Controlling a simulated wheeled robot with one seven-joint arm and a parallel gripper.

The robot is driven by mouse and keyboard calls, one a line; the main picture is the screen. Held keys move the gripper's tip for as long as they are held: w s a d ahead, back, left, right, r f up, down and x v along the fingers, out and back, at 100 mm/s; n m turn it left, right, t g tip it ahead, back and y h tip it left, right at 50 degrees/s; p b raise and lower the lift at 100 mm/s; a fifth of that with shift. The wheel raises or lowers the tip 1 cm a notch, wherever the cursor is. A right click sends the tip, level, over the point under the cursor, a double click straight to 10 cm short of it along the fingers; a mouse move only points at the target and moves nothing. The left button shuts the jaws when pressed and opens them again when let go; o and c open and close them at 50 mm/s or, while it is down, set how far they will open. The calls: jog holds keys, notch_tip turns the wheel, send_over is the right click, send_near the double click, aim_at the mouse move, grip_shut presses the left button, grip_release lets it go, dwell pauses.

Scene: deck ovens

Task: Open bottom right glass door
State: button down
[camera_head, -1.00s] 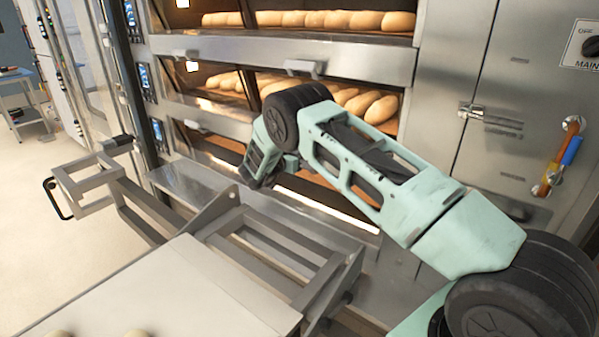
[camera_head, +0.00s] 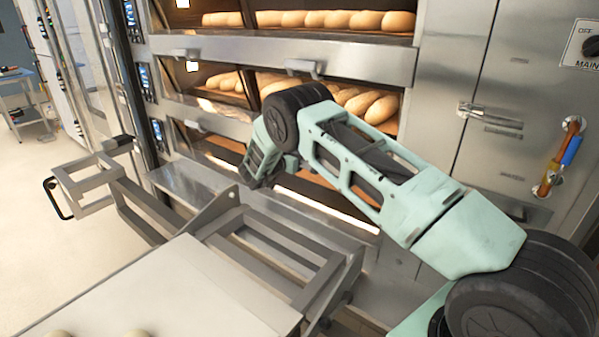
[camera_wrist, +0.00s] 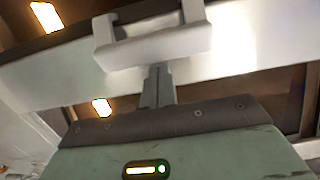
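The bottom oven deck (camera_head: 222,149) shows to the left of my arm. My arm hides most of its right glass door and that door's handle in the head view. In the wrist view a pale bar handle (camera_wrist: 155,47) stands out on brackets from a bright metal strip (camera_wrist: 245,45), with dark glass or opening below. My gripper (camera_wrist: 158,82) has its grey fingers close together, reaching up to the handle's lower edge. The fingertips are hidden there, and I cannot tell whether they touch it. In the head view my gripper's tips are hidden behind the arm.
Two decks with bread loaves (camera_head: 335,20) sit above. A grey metal frame (camera_head: 245,245) and a pale tray surface (camera_head: 160,295) stand close in front of the oven. A steel cabinet with a latch (camera_head: 490,114) and coloured pipes (camera_head: 562,160) is to the right. Open floor lies left.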

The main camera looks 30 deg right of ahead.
jog(key=shift+s+a+f+b, duration=0.1)
jog(key=shift+f+b, duration=1)
jog(key=shift+f, duration=0.4)
jog(key=shift+f+b, duration=0.9)
jog(key=shift+f, duration=0.4)
jog(key=shift+r, duration=0.2)
jog(key=r+p+v, duration=0.1)
jog(key=p+v, duration=0.1)
jog(key=v, duration=0.5)
jog(key=shift+a+r, duration=0.1)
jog(key=shift+r, duration=0.05)
